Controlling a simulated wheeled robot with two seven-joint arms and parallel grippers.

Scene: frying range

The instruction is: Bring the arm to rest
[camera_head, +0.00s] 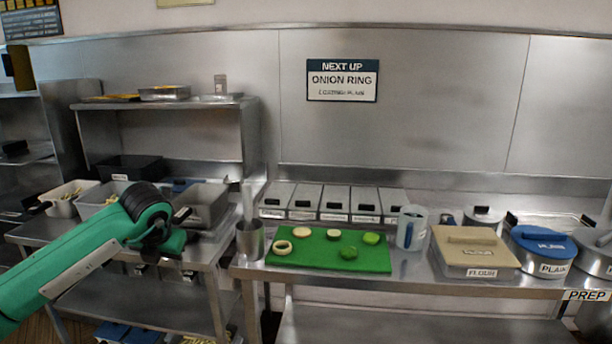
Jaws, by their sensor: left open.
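My left arm, green with a black joint, reaches in from the lower left. My left gripper (187,229) is open, and nothing shows between its fingers. It is in front of the grey bins on the left table, apart from the green board (330,262). My right gripper is not in view.
On the green board lie several onion and green vegetable slices. A metal cup (250,240) stands left of it. A clear jug (411,228), a flour bin (474,251) and a blue-lidded pot (543,250) stand to the right. Lidded containers (335,202) line the back.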

